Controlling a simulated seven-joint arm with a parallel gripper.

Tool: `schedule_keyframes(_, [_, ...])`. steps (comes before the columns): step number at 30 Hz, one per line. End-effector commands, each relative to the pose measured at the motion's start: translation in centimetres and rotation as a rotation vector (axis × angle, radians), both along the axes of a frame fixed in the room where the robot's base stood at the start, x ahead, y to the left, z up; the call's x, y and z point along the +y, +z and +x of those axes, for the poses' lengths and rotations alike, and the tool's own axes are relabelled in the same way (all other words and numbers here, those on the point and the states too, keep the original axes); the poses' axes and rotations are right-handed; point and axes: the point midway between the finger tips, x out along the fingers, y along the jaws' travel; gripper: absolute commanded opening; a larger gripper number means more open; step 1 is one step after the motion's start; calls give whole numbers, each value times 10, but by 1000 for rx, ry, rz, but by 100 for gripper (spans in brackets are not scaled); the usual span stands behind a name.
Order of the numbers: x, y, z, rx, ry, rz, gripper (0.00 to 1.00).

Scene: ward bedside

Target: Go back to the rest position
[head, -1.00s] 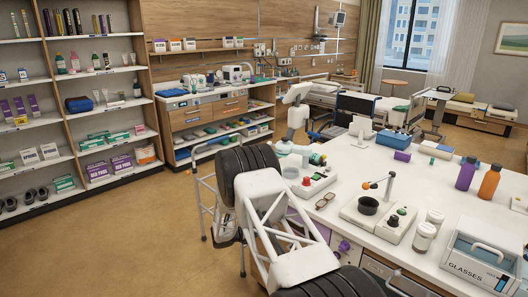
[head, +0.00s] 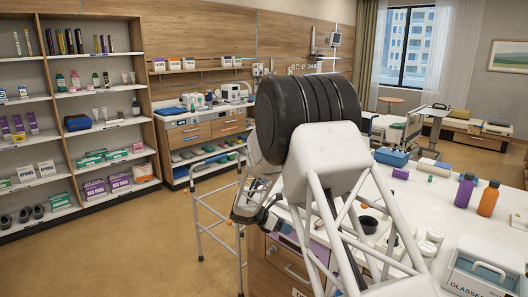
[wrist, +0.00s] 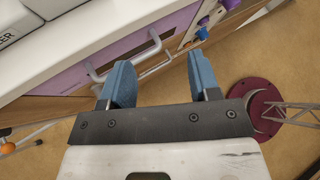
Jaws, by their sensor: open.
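My gripper shows in the wrist view (wrist: 160,78). Its two blue fingers stand well apart with nothing between them. It hangs off the front side of the white worktop (wrist: 75,50), near a purple drawer front with a silver handle (wrist: 125,56), and the floor shows beyond. I see no contact between the fingers and the handle. In the head view my raised arm fills the middle and the fingers cannot be made out clearly.
A metal walking frame (head: 203,215) stands on the floor left of my arm. The worktop holds a purple bottle (head: 465,190), an orange bottle (head: 489,198) and a glasses box (head: 488,268). My arm hides part of the worktop.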

Motion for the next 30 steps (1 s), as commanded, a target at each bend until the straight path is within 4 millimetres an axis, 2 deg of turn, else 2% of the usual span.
schedule_keyframes(1, [-7, 14, -9, -23, -28, 23, 56])
schedule_keyframes(3, [-15, 28, -20, -54, -70, 55, 56])
schedule_keyframes(15, [-54, 104, -95, -228, -312, 229, 56])
schedule_keyframes(30, [-91, 175, -202, -443, -632, 434, 56])
